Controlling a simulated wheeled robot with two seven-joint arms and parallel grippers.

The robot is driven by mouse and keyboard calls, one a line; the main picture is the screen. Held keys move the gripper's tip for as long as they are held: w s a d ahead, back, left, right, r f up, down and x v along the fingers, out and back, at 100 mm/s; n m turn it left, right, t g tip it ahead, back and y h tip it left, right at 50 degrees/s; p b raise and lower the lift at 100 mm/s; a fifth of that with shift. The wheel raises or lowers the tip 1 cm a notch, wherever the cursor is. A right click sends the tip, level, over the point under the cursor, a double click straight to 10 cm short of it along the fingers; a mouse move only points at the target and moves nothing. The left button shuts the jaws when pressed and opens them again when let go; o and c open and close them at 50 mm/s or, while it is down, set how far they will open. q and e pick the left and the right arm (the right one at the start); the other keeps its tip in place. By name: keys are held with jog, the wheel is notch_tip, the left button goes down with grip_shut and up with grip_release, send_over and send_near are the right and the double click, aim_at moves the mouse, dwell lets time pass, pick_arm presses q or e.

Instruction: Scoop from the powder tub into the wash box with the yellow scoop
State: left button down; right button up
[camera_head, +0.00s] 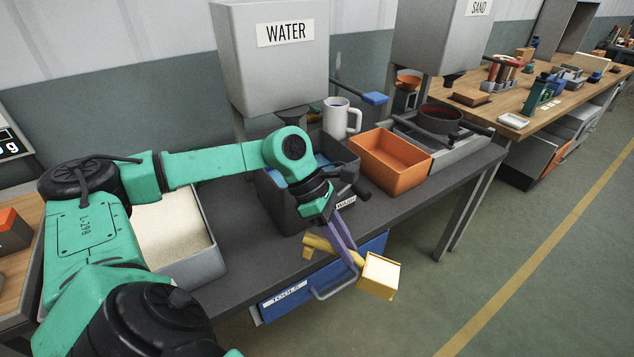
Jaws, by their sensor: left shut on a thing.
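The yellow scoop (377,291) is held by its handle in my left gripper (343,246), whose purple fingers are shut on it. The scoop hangs in front of the bench edge, right of and below the wash box. Its bowl shows a pale cream top, which looks like powder, though I cannot be sure. The dark grey wash box (283,211) stands on the bench, with blue inside, partly hidden by my left arm. The grey powder tub (196,268) holds cream powder (166,233) at the left, partly behind my arm. My right gripper is out of view.
The water tank (270,75) stands behind the wash box. A white mug (341,117), an orange bin (390,163) and a grey tray (458,153) with a dark round pan (440,121) stand to the right. A blue tools drawer (310,290) is under the bench edge.

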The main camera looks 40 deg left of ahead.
pick_arm(q)
jog(key=shift+s+a+r+n+t, duration=0.1)
jog(key=shift+r+n+t, duration=0.15)
jog(key=shift+n+t, duration=0.25)
jog(key=shift+a+r+n, duration=0.1)
jog(key=shift+r+n, duration=0.15)
jog(key=shift+n, duration=0.35)
jog(key=n+t, duration=0.1)
jog(key=r+n+t+y, duration=0.1)
jog(key=n, duration=0.1)
jog(key=a+r+n+t, duration=0.1)
jog(key=shift+a+n+y+p, duration=0.1)
jog(key=shift+n+y+p, duration=0.2)
jog(key=a+r+n+t+y+p, duration=0.2)
jog(key=a+r+n+y, duration=0.3)
jog(key=n, duration=1)
notch_tip(320, 180, up, 4)
jog(key=y, duration=0.5)
jog(key=shift+s+f+n+y, duration=0.2)
jog(key=shift+n+y, duration=0.1)
jog(key=shift+y, duration=0.1)
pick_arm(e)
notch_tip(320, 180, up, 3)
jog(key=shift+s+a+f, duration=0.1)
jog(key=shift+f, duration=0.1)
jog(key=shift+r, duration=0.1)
